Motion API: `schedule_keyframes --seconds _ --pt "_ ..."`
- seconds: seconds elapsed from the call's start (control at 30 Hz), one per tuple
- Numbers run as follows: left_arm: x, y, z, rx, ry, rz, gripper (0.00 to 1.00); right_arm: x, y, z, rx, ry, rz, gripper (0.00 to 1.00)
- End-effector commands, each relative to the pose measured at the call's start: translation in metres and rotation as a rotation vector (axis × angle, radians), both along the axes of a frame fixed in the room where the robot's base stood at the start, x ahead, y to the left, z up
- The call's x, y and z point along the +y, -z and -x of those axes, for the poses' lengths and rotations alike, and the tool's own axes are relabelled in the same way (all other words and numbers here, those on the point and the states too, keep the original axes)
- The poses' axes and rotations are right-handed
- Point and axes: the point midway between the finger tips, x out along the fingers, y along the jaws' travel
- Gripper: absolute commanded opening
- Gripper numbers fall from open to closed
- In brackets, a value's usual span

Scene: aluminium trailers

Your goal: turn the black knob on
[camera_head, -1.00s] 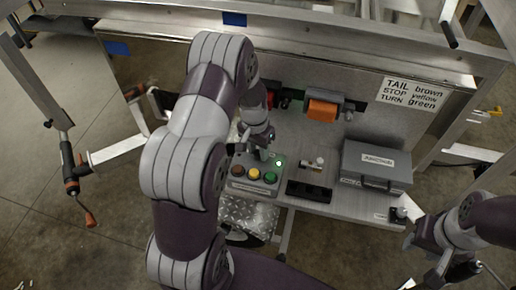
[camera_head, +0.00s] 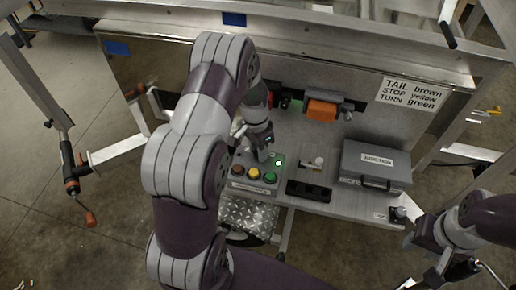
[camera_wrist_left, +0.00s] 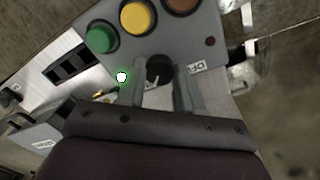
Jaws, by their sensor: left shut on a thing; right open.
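A grey control box (camera_head: 249,188) stands on the metal bench with brown, yellow and green buttons and a lit green lamp (camera_head: 278,162). In the left wrist view its black knob (camera_wrist_left: 159,67) sits between the lamp (camera_wrist_left: 121,77) and an OFF label (camera_wrist_left: 197,68). Another label below the knob is partly hidden. My left gripper (camera_head: 263,153) points down at the box's back part. Its fingers (camera_wrist_left: 161,82) are shut on the knob, one on each side. The knob's pointer direction is hard to tell. My right gripper (camera_head: 458,273) is open and empty at the lower right, away from the box.
A grey junction box (camera_head: 375,165) and a black switch block (camera_head: 309,191) stand right of the control box. An orange part (camera_head: 322,110) is fixed behind. My left arm covers the bench's left part.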

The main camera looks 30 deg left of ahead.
Motion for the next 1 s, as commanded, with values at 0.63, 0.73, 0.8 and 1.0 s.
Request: schedule_keyframes --seconds 0.63,0.73,0.8,1.0 --pt "0.002 -0.025 -0.002 -0.006 -0.001 -0.002 0.61 0.000 0.000 0.000 0.000 0.000 0.000 0.43" --pt "0.004 -0.053 -0.003 -0.006 0.000 -0.002 0.61 0.000 0.000 0.000 0.000 0.000 0.000 0.43" --pt "0.006 -0.072 -0.004 -0.006 0.001 -0.002 0.61 0.000 0.000 0.000 0.000 0.000 0.000 0.43" --pt "0.009 -0.114 -0.005 -0.004 0.000 -0.001 0.61 0.000 0.000 0.000 0.000 0.000 0.000 0.43"
